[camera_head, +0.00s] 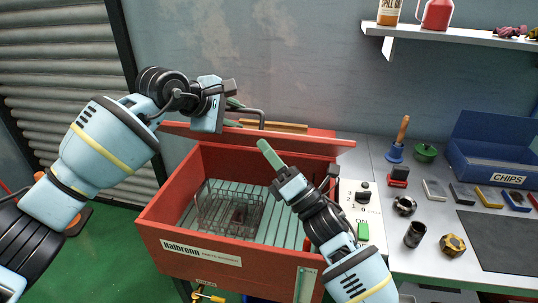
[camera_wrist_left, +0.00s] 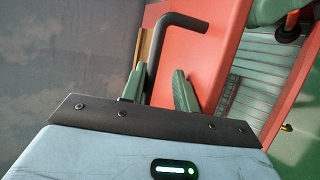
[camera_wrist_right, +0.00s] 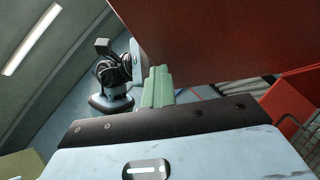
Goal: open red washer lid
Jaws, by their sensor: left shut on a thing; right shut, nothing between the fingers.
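The red washer (camera_head: 190,232) stands open, with its interior visible. Its red lid (camera_head: 315,145) is raised and seen nearly edge-on above the tub; it also shows in the left wrist view (camera_wrist_left: 215,45) and the right wrist view (camera_wrist_right: 220,35). My left gripper (camera_head: 238,108) is shut on the dark bent lid handle (camera_head: 255,111), which lies between its green fingers in the left wrist view (camera_wrist_left: 163,90). My right gripper (camera_head: 264,146) is shut and empty over the tub, its fingertips by the lid's lower edge. I cannot tell if they touch it.
A wire basket (camera_head: 225,212) sits inside the tub. A control panel (camera_head: 362,205) with a knob and green button is at the washer's right. The grey bench (camera_head: 425,205) holds a plunger-like tool (camera_head: 400,140), a blue chips bin (camera_head: 490,150) and several small parts.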

